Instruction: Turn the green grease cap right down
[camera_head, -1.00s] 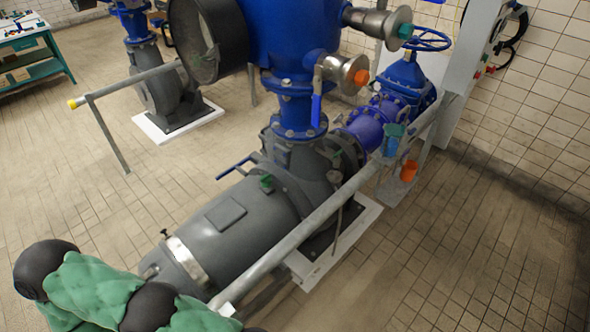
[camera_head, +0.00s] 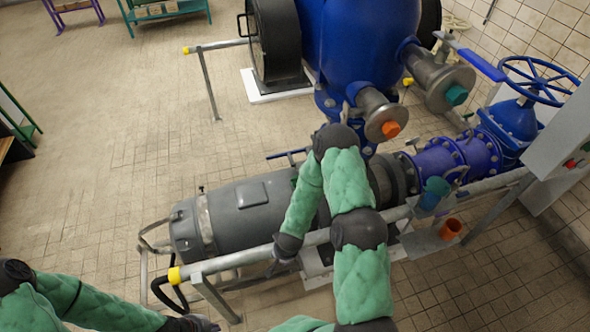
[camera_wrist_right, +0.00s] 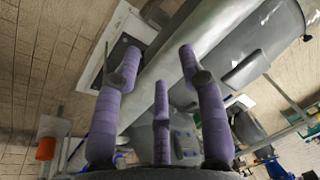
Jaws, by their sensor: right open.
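A small green piece on top of the grey pump body (camera_head: 250,205) showed earlier. A teal-green round cap (camera_head: 456,95) sits on the end of a steel pipe stub at the upper right, far from both grippers. My right gripper (camera_wrist_right: 157,68) is open and empty in the right wrist view, its three purple fingers spread before grey and metal surfaces. My left gripper (camera_head: 200,323) is dark, at the bottom edge, partly cut off.
An orange cap (camera_head: 390,128) closes a nearer pipe stub. A grey handrail (camera_head: 250,255) with a yellow end (camera_head: 174,274) runs in front of the pump. An orange cup (camera_head: 450,228) stands right of it. A blue handwheel (camera_head: 540,80) is at the right. Floor at left is clear.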

